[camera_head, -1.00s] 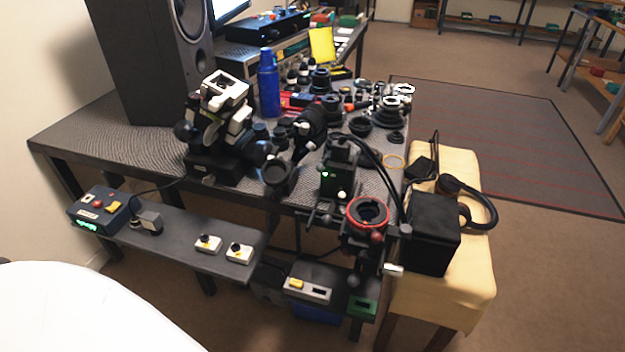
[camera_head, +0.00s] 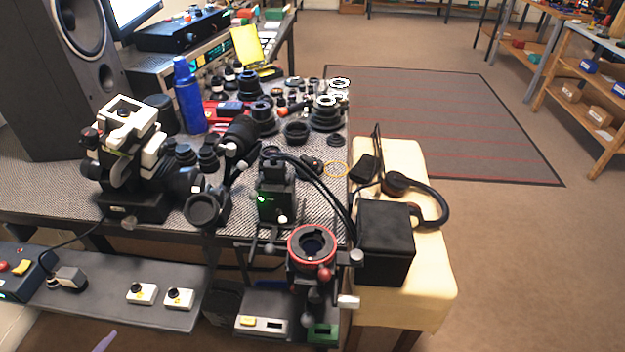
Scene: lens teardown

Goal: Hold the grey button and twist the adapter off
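A round part with a red ring (camera_head: 312,246) and a dark open centre sits on a stand in front of the bench's right end. It looks like the adapter mount, but I cannot tell for certain. A small red ball knob and a pale lever show just below it. I cannot make out a grey button on it. Two small white boxes with dark round tops (camera_head: 141,293) lie on the low shelf.
The bench (camera_head: 330,172) is crowded with lens parts, a blue bottle (camera_head: 189,95) and a white-and-black device (camera_head: 125,150). A black box (camera_head: 385,243) and headphones (camera_head: 428,205) lie on a yellow-covered stool (camera_head: 425,285). Open floor lies to the right.

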